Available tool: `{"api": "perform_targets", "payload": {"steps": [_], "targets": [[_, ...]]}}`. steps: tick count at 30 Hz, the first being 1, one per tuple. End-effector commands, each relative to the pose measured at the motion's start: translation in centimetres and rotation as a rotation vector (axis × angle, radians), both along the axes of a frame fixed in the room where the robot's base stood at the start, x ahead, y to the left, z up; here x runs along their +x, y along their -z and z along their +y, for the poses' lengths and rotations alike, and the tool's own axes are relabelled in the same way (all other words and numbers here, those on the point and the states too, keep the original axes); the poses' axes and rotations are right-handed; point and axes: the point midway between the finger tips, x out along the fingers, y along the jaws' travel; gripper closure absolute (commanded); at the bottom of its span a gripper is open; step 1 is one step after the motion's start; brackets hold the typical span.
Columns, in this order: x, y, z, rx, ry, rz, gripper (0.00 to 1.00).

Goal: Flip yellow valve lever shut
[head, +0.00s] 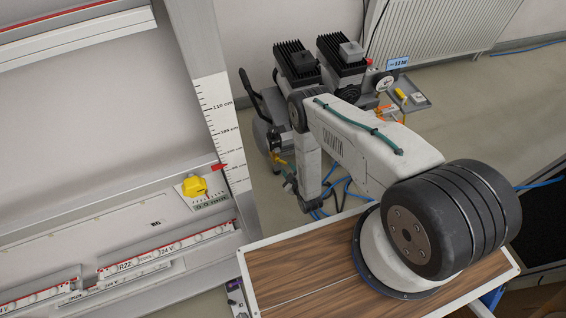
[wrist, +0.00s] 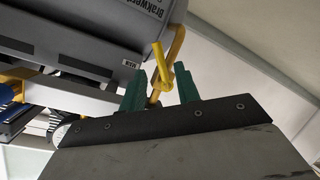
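The yellow valve lever (wrist: 158,58) shows in the wrist view below a grey tank (wrist: 90,32), in front of a darker yellow pipe. My gripper (wrist: 160,86) has its two green fingers apart, one on each side of the lever's lower part. I see gaps between the fingers and the lever, so it does not look gripped. The dark plate of my gripper hides what lies lower down. In the head view a small yellow part (head: 279,161) shows beside the end of my arm, low at the tank's side; my gripper is small and partly hidden there.
A compressor with two black finned heads (head: 297,62) stands behind my arm, with a pressure gauge and small tray (head: 410,97) at its right. Blue hoses lie on the floor. A grey frame with a yellow knob (head: 194,187) fills the left. A radiator (head: 440,28) is behind.

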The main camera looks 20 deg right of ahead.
Motion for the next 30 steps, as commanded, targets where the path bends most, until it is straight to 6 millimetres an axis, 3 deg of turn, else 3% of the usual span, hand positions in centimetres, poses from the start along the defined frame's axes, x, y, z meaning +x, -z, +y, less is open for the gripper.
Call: {"api": "perform_targets", "payload": {"steps": [11, 22, 23, 26, 30], "targets": [[5.3, 1.8, 0.5, 0.001, 0.000, 0.001, 0.68], [6.1, 2.1, 0.5, 0.002, 0.001, 0.004, 0.68], [6.1, 2.1, 0.5, 0.002, 0.001, 0.004, 0.71], [6.1, 2.1, 0.5, 0.002, 0.001, 0.004, 0.98], [6.1, 2.1, 0.5, 0.002, 0.001, 0.004, 1.00]]}}
